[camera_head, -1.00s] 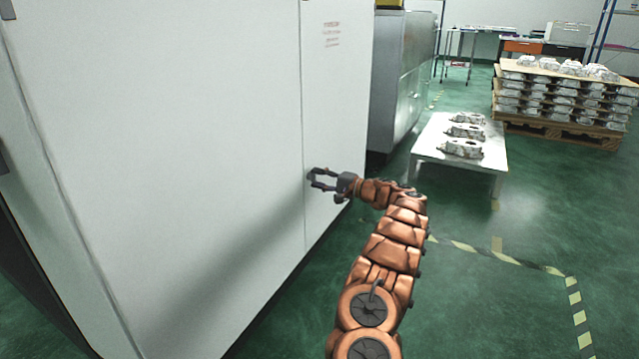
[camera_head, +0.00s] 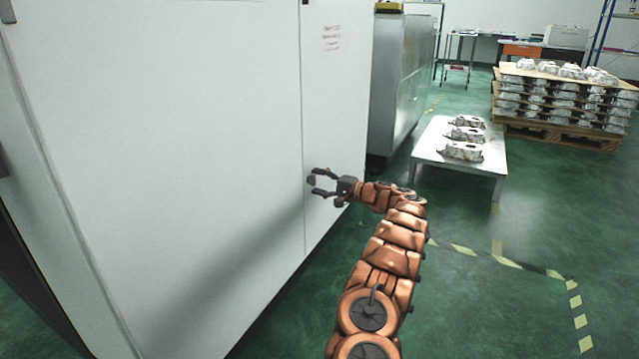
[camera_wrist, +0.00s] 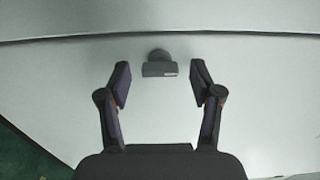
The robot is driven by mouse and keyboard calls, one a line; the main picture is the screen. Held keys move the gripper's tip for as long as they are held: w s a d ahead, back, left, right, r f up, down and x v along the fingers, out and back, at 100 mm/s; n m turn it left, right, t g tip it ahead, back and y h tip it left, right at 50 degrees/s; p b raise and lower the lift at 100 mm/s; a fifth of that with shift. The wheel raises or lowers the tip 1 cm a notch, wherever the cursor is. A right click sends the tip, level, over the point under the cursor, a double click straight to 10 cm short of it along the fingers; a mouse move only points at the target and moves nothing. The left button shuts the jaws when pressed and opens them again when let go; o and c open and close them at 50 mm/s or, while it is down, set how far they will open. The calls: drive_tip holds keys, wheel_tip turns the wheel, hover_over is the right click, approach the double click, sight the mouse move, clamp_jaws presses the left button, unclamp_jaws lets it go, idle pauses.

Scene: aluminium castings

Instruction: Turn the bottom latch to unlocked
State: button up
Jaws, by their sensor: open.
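The bottom latch (camera_wrist: 159,64) is a small dark grey knob with a flat bar on the pale cabinet panel. In the wrist view it sits centred between and just beyond my gripper's fingertips, its bar lying across the picture. My gripper (camera_wrist: 160,75) is open, one finger on each side of the latch, with a gap to both. In the head view my gripper (camera_head: 318,182) is at the cabinet's front face near the vertical seam. There the latch (camera_head: 311,180) is a small dark patch between the fingertips. Whether a finger touches the panel, I cannot tell.
The large white cabinet (camera_head: 190,130) fills the left. A low white table (camera_head: 440,150) with several castings stands to the right of it, and a loaded pallet (camera_head: 560,135) stands behind. Green floor with striped tape is clear at the right.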

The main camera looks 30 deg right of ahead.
drive_tip(key=v, duration=1.2)
idle(0.3)
